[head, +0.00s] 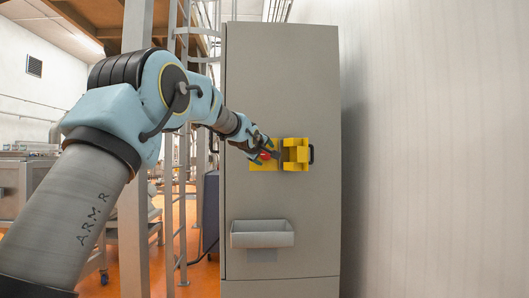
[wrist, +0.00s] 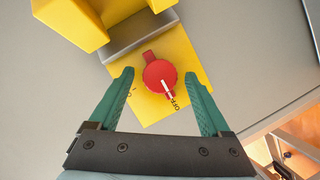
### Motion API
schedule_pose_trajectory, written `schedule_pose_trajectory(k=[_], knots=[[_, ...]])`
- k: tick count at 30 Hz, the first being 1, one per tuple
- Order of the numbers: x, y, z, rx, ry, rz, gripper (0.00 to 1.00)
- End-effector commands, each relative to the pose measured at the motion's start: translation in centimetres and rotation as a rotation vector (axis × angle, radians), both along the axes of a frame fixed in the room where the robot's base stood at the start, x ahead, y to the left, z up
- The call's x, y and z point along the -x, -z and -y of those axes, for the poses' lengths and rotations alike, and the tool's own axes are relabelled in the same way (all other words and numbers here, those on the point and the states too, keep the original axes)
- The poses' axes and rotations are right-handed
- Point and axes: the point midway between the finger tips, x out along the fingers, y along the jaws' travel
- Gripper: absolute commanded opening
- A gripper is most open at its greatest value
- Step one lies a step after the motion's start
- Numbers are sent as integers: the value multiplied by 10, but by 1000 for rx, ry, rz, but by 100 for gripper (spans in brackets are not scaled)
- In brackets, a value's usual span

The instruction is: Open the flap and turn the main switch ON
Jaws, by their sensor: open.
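The main switch is a red round knob (wrist: 160,78) on a yellow plate (wrist: 147,112). Its white mark points toward the "OFF" lettering. A second label on the plate, near my left finger, is too small to read. The yellow flap (wrist: 83,18) stands open at the plate's upper left in the wrist view; in the head view the flap (head: 296,153) is swung out to the right of the switch. My gripper (wrist: 158,74) is open, with one green finger on each side of the knob. Gaps show between both fingers and the knob.
The switch is on the front of a tall grey cabinet (head: 282,90). A grey bin (head: 262,234) is mounted lower on the cabinet. A plain wall (head: 430,150) stands to the right.

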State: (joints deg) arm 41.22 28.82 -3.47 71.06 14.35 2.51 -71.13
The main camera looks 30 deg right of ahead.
Motion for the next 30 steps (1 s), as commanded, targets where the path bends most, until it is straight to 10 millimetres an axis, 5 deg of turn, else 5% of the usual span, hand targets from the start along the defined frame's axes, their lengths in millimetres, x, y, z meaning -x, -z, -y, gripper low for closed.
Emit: schedule_pose_trajectory(k=[11, 30], knots=[[-4, 1, 3, -1, 0, 1, 82], [-4, 1, 3, -1, 0, 1, 10]])
